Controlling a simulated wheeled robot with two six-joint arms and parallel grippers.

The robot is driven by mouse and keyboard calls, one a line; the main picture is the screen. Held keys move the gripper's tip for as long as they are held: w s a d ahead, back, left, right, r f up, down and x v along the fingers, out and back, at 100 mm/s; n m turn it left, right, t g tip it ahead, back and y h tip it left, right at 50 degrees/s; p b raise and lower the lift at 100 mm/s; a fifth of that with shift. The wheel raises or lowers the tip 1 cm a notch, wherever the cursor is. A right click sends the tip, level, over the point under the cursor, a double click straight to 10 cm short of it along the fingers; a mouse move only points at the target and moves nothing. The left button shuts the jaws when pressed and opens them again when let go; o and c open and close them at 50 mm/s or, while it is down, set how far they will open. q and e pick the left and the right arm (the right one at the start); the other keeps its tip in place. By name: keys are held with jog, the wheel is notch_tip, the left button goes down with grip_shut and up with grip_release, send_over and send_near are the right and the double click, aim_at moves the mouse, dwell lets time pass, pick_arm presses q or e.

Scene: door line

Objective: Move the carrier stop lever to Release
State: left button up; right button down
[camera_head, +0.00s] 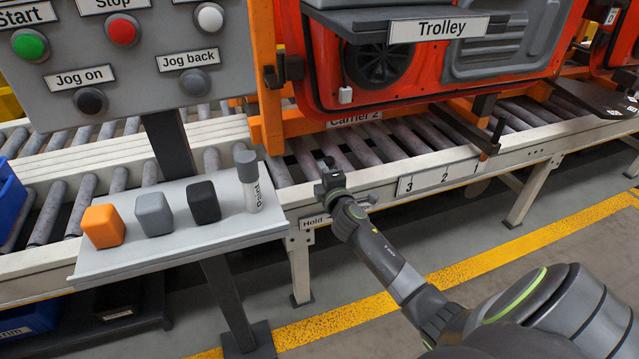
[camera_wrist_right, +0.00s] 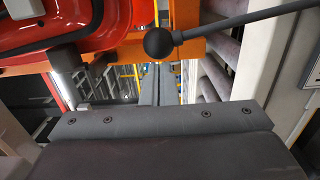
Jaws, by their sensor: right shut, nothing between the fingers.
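The stop lever shows in the right wrist view as a grey rod with a black ball knob (camera_wrist_right: 158,43), beyond my gripper and just above its fingertips in the picture. My right gripper (camera_wrist_right: 157,70) is shut and empty, its fingers together and pointing towards the knob; I cannot tell whether they touch it. In the head view my right gripper (camera_head: 328,168) is at the conveyor's front rail, beside the Hold label (camera_head: 314,221). The lever is not clear there, and no Release label can be read. Carrier 2 (camera_head: 355,118) stands on the rollers behind. My left gripper is not in view.
A button panel (camera_head: 130,68) stands at left. Below it a grey shelf (camera_head: 180,245) holds an orange block (camera_head: 103,226), a grey block (camera_head: 154,214), a black block (camera_head: 203,202) and a paint marker (camera_head: 250,185).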

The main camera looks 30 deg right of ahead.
aim_at(334, 161)
jog(key=d, duration=0.1)
jog(key=d+m, duration=0.1)
jog(key=s+d+r+m, duration=0.1)
jog(key=shift+d, duration=0.3)
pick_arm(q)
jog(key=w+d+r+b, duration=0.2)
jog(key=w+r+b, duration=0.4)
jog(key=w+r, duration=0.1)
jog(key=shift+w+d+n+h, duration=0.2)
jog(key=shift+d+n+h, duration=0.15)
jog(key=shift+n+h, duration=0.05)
pick_arm(e)
jog(key=s+d+f+m, duration=0.1)
jog(key=d+m, duration=0.4)
jog(key=d, duration=0.6)
jog(key=shift+s+f, duration=0.15)
jog(key=shift+s, duration=0.5)
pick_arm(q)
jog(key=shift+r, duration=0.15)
pick_arm(e)
jog(key=shift+d, duration=0.1)
